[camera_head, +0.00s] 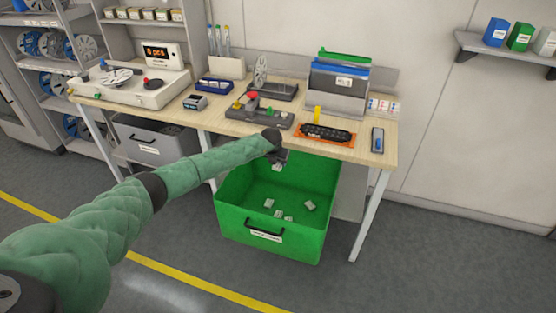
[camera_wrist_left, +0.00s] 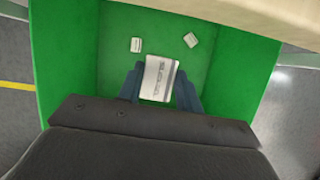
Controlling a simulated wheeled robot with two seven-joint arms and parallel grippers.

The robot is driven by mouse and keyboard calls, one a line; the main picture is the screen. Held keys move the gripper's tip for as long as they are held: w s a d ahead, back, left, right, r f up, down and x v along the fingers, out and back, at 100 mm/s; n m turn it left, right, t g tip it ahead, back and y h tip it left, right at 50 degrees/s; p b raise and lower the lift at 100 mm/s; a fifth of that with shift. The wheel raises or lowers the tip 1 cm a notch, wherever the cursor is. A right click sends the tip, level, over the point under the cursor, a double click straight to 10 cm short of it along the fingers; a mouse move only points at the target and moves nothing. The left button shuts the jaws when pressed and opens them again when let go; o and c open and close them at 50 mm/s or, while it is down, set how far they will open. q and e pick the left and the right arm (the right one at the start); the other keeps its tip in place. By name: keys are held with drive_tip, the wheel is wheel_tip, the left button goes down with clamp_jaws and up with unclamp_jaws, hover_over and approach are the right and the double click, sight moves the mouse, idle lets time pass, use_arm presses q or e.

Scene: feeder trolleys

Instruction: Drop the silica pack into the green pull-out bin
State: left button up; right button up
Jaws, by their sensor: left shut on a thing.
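The green pull-out bin (camera_head: 268,225) stands open below the front edge of the workbench, with several small pale packs lying on its floor. My left gripper (camera_head: 279,160) is over the bin, near its back side under the bench edge. In the left wrist view the left gripper (camera_wrist_left: 160,86) is shut on a white silica pack (camera_wrist_left: 159,78) with grey print, held between its two fingers. The green bin (camera_wrist_left: 85,60) lies below it, with two loose packs on its floor. In the head view the held pack is small and partly hidden by the gripper. My right gripper is not in view.
The workbench (camera_head: 215,118) carries a reel machine (camera_head: 140,88), a control block (camera_head: 258,115), an orange mat (camera_head: 325,134) and file holders. Its edge is close to the left gripper. A grey bin (camera_head: 150,140) stands beneath it at left. Floor in front of the green bin is clear.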

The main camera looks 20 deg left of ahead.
use_arm(q)
drive_tip(key=shift+f, duration=0.6)
drive_tip(key=shift+f+b, duration=0.35)
drive_tip(key=shift+f, duration=0.15)
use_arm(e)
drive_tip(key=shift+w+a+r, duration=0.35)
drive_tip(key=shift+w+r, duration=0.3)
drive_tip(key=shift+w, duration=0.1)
use_arm(q)
drive_tip(key=o, duration=1)
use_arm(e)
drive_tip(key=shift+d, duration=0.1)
use_arm(q)
drive_tip(key=shift+o, duration=0.2)
